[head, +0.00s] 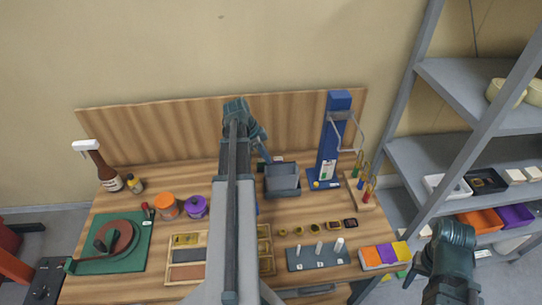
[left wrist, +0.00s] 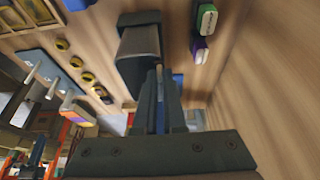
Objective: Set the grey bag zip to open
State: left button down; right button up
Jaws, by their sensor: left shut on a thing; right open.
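The grey bag (head: 282,182), a dark box-like pouch, stands on the wooden workbench just right of my left arm. It also shows at the top of the left wrist view (left wrist: 139,46). My left gripper (head: 267,160) reaches down to the bag's back left edge. In the left wrist view its fingers (left wrist: 160,88) are shut on a small narrow piece at the bag's edge, which looks like the zip pull. The zip line itself is too hidden to tell its setting. My right gripper (head: 408,279) is open and empty, right of the bench.
A blue stand with a wire frame (head: 333,140) rises right of the bag. A rack of colored-handled tools (head: 362,188) is beside it. Orange (head: 166,206) and purple (head: 196,207) jars stand left. Grey shelves (head: 445,150) stand at right. A pegged grey board (head: 318,256) lies in front.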

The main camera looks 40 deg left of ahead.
pick_arm(q)
jog(key=c, duration=1)
grip_release()
jog(key=shift+r, duration=0.1)
jog(key=p+v, duration=1.2)
jog(key=v, duration=0.1)
jog(key=shift+s+a+r+p, duration=0.1)
jog(key=shift+r+p, duration=0.2)
jog(key=shift+p, duration=0.05)
